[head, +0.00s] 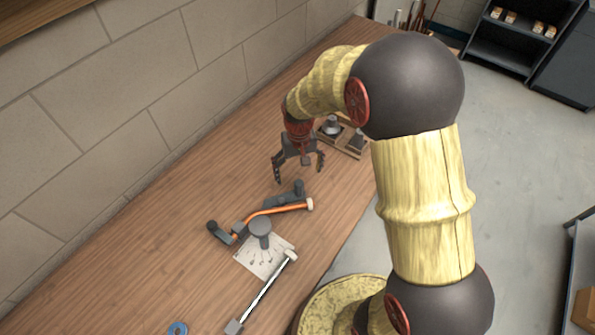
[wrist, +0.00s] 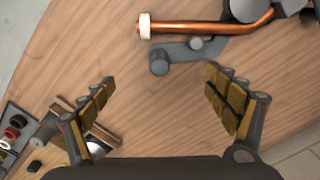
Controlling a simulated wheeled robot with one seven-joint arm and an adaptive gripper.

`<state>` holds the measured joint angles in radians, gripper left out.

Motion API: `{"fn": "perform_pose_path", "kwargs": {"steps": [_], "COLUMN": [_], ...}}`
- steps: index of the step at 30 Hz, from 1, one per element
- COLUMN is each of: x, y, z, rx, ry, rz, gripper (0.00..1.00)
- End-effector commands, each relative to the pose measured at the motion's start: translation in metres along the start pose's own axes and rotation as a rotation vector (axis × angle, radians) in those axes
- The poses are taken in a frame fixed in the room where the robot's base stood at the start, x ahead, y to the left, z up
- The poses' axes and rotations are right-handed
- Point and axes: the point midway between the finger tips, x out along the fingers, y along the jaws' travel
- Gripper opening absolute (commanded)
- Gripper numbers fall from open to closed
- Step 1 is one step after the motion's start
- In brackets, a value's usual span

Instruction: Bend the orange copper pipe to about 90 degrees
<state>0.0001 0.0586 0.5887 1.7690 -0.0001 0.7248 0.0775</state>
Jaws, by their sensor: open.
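The orange copper pipe (head: 278,210) lies in a bender on the wooden bench, with a partial bend near the round grey former (head: 259,227). Its pale-capped end points right; in the wrist view the pipe (wrist: 205,29) runs across the top. A white plate with marks (head: 257,260) lies below the former. A long metal lever (head: 264,290) with a white end reaches down-left to a grey block. A grey arm piece (wrist: 185,51) with round knobs lies beside the pipe. My gripper (head: 299,172) is open and empty, above the bench beyond the pipe; its fingers (wrist: 160,78) show wide apart.
A wooden tray with grey parts (head: 352,150) stands just beyond my gripper; fittings also show at left in the wrist view (wrist: 14,132). A blue ring (head: 177,328) lies at the near end. A block wall (head: 140,110) borders the bench's left side. Dark shelves (head: 520,45) stand back right.

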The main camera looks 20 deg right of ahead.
Motion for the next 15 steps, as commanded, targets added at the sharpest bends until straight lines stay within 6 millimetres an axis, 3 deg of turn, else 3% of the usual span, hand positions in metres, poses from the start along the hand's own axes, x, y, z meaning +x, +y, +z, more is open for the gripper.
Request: {"fn": "perform_pose_path", "kwargs": {"steps": [15], "x": [0.045], "y": [0.0], "z": [0.001], "rx": [0.0], "ry": [-0.001], "rz": [0.0], "gripper": [0.88]}}
